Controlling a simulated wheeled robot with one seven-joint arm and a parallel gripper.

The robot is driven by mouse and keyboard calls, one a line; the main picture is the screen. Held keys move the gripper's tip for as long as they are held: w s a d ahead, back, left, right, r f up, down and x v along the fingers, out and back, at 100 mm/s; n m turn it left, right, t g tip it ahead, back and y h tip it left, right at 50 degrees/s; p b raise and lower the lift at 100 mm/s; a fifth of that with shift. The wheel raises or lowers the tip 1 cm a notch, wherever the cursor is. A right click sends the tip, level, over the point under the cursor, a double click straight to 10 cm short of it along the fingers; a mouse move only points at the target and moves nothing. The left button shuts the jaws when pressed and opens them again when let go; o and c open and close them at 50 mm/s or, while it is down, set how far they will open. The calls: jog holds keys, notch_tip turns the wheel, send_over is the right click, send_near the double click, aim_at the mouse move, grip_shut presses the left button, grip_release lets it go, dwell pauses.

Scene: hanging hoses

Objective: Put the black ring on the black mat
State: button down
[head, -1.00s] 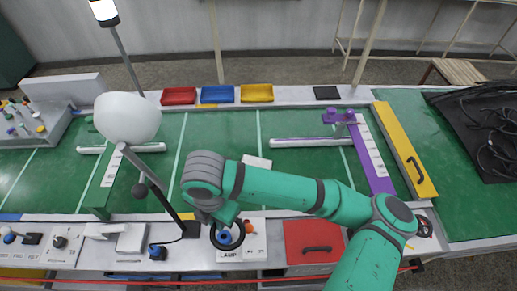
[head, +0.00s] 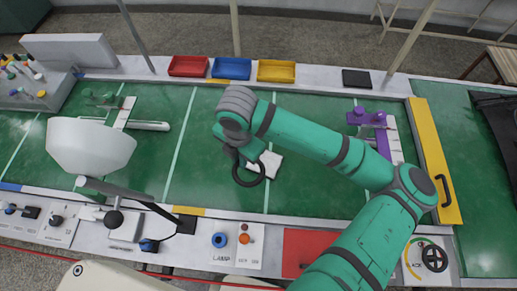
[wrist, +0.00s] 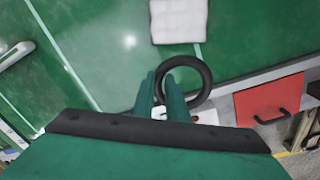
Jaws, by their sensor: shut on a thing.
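The black ring (head: 263,175) hangs from my gripper (head: 237,158) above the green table, just in front of a white sheet. In the wrist view my gripper (wrist: 163,88) has its green fingers shut on the near left side of the ring (wrist: 209,78). The ring is held clear of the surface. A flat black rectangle, which looks like the black mat (head: 357,79), lies on the back ledge, right of the yellow tray. Nothing lies on it. It is not in the wrist view.
Red (head: 188,66), blue (head: 232,68) and yellow (head: 276,71) trays line the back ledge. A purple fixture (head: 368,118) stands right of my arm. A white lamp (head: 91,147) stands at left. A black patch (head: 187,223) is on the front ledge. The middle green surface is mostly clear.

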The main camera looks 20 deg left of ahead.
jog(key=w+f, duration=0.2)
jog(key=w, duration=0.1)
jog(key=w+d+f, duration=0.1)
jog(key=w+f, duration=0.5)
jog(key=shift+w+d, duration=0.25)
jog(key=shift+w, duration=0.1)
jog(key=shift+w+f, duration=0.25)
jog(key=shift+s+f, duration=0.1)
jog(key=shift+f, duration=1.3)
jog(key=shift+f, duration=0.15)
jog(key=c, duration=1.8)
grip_release()
jog(key=shift+o, duration=0.2)
notch_tip(320, 180, up, 12)
jog(key=shift+d, duration=0.4)
